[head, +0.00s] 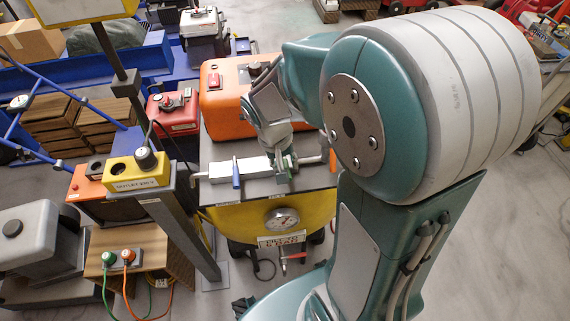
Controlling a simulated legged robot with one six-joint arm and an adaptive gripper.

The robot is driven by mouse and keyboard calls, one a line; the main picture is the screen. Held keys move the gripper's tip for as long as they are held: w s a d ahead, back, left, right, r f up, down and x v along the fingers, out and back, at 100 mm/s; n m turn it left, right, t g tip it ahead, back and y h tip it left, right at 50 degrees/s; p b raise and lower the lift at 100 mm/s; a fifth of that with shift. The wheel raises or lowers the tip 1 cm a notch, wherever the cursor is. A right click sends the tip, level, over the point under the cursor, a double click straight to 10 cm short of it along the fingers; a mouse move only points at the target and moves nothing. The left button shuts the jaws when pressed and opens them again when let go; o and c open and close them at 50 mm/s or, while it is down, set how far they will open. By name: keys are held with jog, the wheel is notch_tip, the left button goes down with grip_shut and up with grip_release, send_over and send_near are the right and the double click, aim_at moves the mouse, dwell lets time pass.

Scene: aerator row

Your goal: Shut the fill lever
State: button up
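A yellow tank (317,214) with a grey top stands in the middle, with a round dial gauge (282,221) and a white label (282,239) on its front. On its top lies a silver pipe or valve body (254,168). A blue lever handle (236,174) stands at the pipe's left part, pointing toward the tank front. An orange handle (332,160) shows at the right end, partly behind my arm. I cannot tell which is the fill lever. My gripper (285,170) points down at the pipe, right of the blue handle. Its fingers are small and partly hidden; contact is unclear.
A small red-handled tap (294,256) is low on the tank front.

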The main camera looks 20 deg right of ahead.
dwell(0.3)
notch_tip(320, 180, up, 12)
jog(key=a, duration=0.2)
jog(key=shift+w+a+f, duration=0.2)
jog(key=shift+w, duration=0.05)
dwell(0.4)
jog(key=s+a+r+n+t+y, duration=0.1)
jog(key=s+r+t, duration=0.1)
jog(key=s, duration=0.3)
jog(key=s+r+n+t+y, duration=0.1)
jog(key=s+r+t, duration=0.1)
jog(key=s+t, duration=0.2)
jog(key=shift+s+a+n, duration=0.35)
jog(key=shift+s+n, duration=0.05)
jog(key=shift+s, duration=0.75)
